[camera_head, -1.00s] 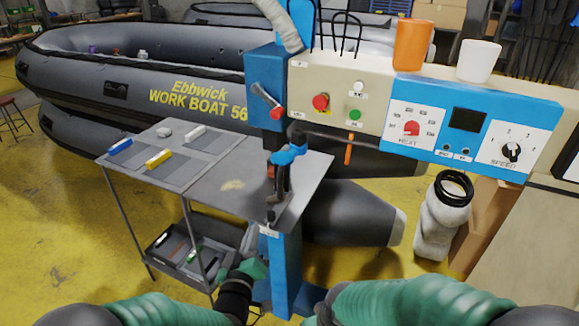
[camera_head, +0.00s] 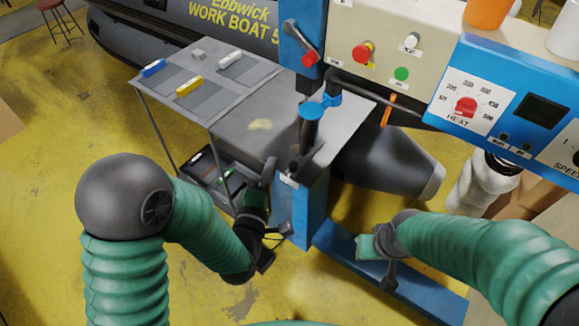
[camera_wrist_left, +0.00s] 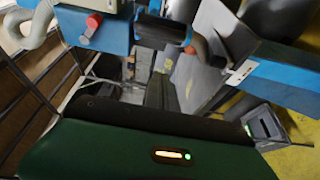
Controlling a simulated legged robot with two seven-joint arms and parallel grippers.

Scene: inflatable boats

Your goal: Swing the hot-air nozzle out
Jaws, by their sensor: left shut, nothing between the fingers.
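The welding machine's dark nozzle assembly (camera_head: 310,130), with a blue collar at its top, stands upright on the blue column beside the grey table corner. I take this for the hot-air nozzle. In the left wrist view a dark tube with an orange end (camera_wrist_left: 188,48) shows near the blue column, possibly the same part. My left gripper (camera_head: 268,172) is shut and empty, just left of and below the nozzle assembly, apart from it as far as I can tell. My right gripper (camera_head: 388,280) is low, over the blue base; its jaws are unclear.
A red-knobbed lever (camera_head: 309,58) sits above the nozzle. The control panel (camera_head: 500,110) fills the upper right. The grey table (camera_head: 235,125) holds blue, yellow and white blocks. The grey boat (camera_head: 150,35) is behind, and a grey boat tube (camera_head: 390,165) lies behind the column.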

